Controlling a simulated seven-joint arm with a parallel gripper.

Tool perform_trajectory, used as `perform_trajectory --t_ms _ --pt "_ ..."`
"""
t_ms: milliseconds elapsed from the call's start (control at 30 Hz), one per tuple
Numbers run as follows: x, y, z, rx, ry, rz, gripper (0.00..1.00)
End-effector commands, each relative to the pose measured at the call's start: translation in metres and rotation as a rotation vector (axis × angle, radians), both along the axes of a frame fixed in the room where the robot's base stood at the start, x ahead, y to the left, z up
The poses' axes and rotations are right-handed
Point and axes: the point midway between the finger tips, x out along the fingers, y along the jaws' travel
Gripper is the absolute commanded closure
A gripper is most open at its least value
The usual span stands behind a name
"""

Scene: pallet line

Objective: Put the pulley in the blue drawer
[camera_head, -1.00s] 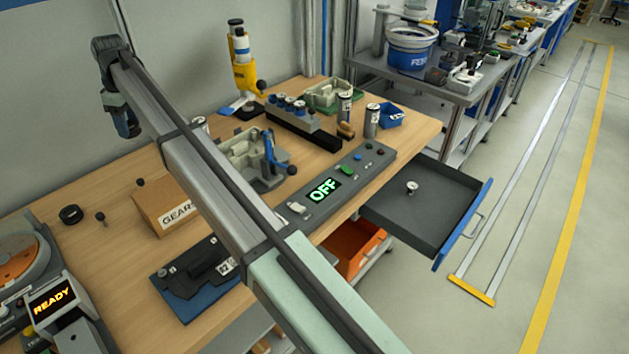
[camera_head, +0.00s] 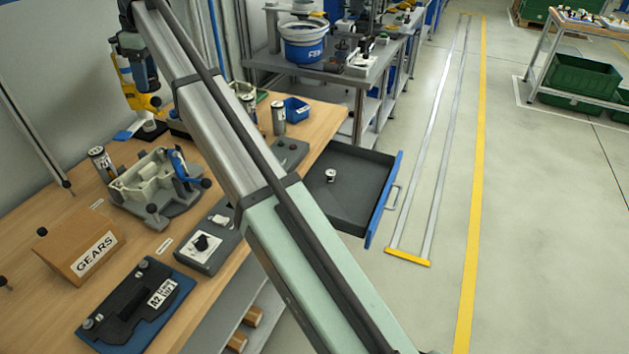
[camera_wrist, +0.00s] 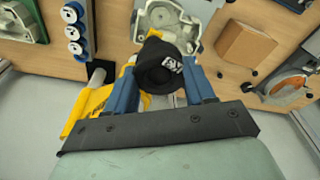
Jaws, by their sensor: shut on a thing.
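My gripper (camera_wrist: 163,82) has its two blue fingers shut on a round black part with a white label, which I take for the pulley (camera_wrist: 157,66). In the head view my gripper (camera_head: 146,76) is held up over the back of the bench, in front of the yellow press; the pulley cannot be made out there. The blue drawer (camera_head: 385,200) is pulled open at the bench's right end, well to the right of my gripper. A small metallic part (camera_head: 331,175) stands on its dark floor; the rest of the floor in view is bare.
My arm crosses the head view and hides part of the bench. On the bench are the GEARS box (camera_head: 80,245), a grey casting in a fixture (camera_head: 150,185), a black fixture on a blue plate (camera_head: 135,305) and a blue bin (camera_head: 297,108). The floor right of the drawer is clear.

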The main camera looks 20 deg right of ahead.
Motion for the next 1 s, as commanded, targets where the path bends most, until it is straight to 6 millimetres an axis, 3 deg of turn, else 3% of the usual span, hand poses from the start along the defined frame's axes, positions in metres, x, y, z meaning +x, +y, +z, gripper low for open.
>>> perform_trajectory --t_ms 33,100,400,700,1000 --pt "-0.008 -0.023 -0.005 0.000 -0.001 -0.036 0.81" --pt "-0.016 -0.050 -0.017 -0.001 0.001 -0.103 0.81" --pt "-0.059 -0.141 -0.102 -0.001 0.002 -0.480 0.81" --pt "-0.118 -0.217 -0.187 0.000 0.002 -0.887 0.81" --pt "-0.176 -0.270 -0.246 -0.002 0.001 -1.217 0.81"
